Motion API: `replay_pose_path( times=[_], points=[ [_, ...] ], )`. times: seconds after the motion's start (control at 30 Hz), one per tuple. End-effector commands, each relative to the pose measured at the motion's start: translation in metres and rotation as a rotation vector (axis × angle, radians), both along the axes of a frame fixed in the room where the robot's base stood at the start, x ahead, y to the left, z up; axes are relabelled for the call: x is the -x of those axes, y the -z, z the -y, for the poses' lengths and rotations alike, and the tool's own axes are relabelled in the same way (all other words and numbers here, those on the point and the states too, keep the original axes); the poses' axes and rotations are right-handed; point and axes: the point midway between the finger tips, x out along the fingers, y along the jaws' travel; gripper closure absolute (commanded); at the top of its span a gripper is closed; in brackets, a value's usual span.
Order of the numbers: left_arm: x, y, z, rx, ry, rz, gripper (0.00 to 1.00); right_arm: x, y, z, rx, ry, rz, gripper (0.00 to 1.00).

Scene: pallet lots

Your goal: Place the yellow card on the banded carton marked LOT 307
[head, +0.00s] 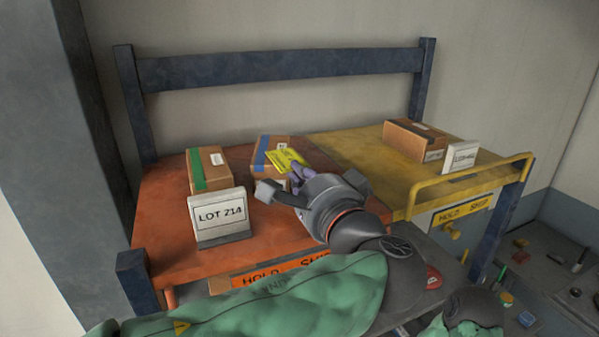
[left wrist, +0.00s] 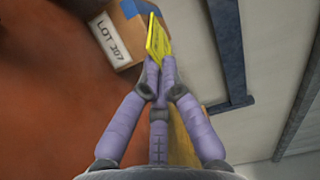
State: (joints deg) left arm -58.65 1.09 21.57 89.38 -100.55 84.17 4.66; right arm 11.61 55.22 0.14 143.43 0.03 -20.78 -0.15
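My left gripper (head: 296,174) is shut on the yellow card (head: 286,160), its purple fingertips pinching the card's near edge. The card also shows tilted at the fingertips (left wrist: 165,60) in the left wrist view (left wrist: 157,38). The carton with a blue band (head: 262,150) stands on the orange deck, right behind the card. My right gripper is not in view.
A brown carton (head: 413,140) and a plate (head: 460,156) are on the yellow deck (head: 350,150). A dark rail (head: 280,68) runs behind; a yellow rail (head: 470,180) runs in front.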

Motion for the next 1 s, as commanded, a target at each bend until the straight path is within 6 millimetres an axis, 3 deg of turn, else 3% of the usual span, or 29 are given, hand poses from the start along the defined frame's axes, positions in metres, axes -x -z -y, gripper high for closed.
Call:
replay_pose_path(
  times=[0.17,0.27,0.3,0.73,1.0],
  points=[
    [0.000,0.004,0.000,0.000,0.000,0.000,1.00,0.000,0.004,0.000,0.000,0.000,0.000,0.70],
    [0.000,0.003,0.000,0.000,0.000,0.000,0.73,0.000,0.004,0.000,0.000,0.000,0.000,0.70],
    [0.000,0.003,0.000,0.000,0.000,0.000,0.71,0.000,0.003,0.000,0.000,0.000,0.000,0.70],
    [0.001,-0.002,0.001,0.000,0.001,0.000,0.71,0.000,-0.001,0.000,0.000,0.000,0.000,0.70],
    [0.047,0.002,0.021,0.001,0.005,0.002,0.71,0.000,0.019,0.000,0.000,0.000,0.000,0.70]
  ],
)
